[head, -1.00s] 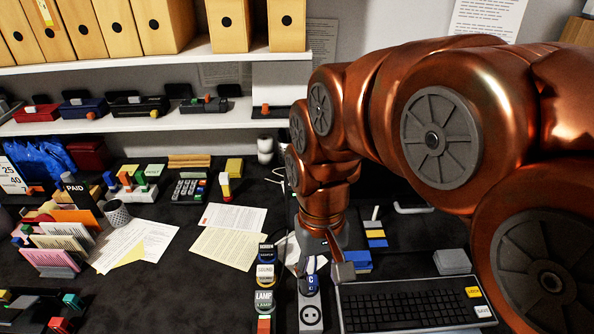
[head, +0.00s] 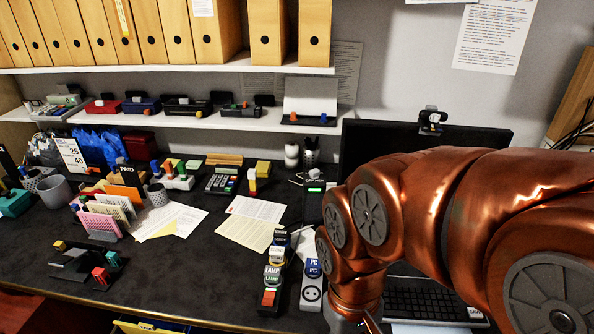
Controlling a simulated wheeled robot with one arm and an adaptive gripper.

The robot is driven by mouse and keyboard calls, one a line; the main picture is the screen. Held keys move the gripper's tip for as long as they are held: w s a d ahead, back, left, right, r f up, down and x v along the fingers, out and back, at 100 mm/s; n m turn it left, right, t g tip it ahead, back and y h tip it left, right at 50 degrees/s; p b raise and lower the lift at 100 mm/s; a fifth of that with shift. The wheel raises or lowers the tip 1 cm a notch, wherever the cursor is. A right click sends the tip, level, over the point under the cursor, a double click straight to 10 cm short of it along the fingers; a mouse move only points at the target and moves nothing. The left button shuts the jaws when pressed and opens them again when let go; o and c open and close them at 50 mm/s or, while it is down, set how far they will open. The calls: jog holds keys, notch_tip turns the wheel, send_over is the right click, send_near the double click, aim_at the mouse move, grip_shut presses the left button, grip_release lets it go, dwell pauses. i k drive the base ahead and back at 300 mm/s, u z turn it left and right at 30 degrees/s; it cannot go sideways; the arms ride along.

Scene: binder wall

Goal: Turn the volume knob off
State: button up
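I cannot make out a volume knob for certain in the head view. A strip with labelled switches or plugs (head: 270,297) lies on the dark desk, with a red button at its near end; one label reads LAMP. A second strip (head: 312,292) beside it has a blue PC plug and a round socket. My copper arm reaches down on the right, and my gripper (head: 366,325) is only partly in view at the bottom edge, right of the strips. Its fingertips are cut off, and I see nothing held.
A keyboard (head: 425,303) and a monitor (head: 470,137) are partly behind my arm. Shelves with binders (head: 267,35) run above.

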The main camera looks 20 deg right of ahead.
aim_at(314, 173)
jog(key=u, duration=1.5)
jog(key=i, duration=1.1)
jog(key=z, duration=1.95)
